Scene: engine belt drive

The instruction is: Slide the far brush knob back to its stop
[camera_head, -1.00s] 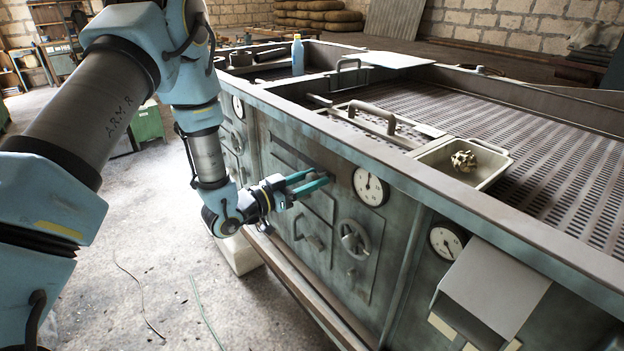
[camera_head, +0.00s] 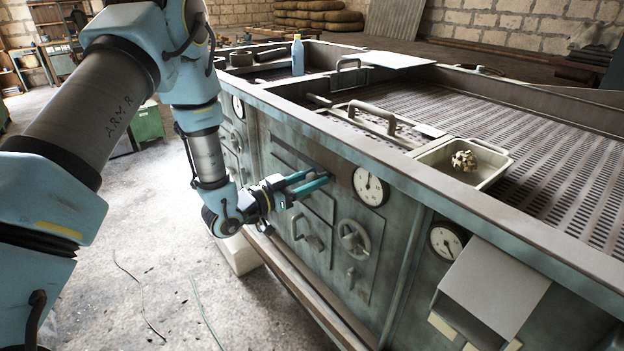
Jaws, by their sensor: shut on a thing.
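My gripper (camera_head: 318,181) has its teal fingers against the front panel (camera_head: 335,210) of the large grey-green machine, just left of a round white gauge (camera_head: 370,186). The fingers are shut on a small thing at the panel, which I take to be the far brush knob. The fingers cover it, so its shape and exact position cannot be told. A long, narrow slot-like strip (camera_head: 284,152) runs along the panel up and left from the fingers.
Below the gripper are a handwheel (camera_head: 354,238) and a door handle (camera_head: 307,236). Another gauge (camera_head: 446,241) and a grey chute (camera_head: 492,290) stand at right. A tray (camera_head: 487,176) and a blue bottle (camera_head: 297,55) are on top. Floor at left is mostly clear.

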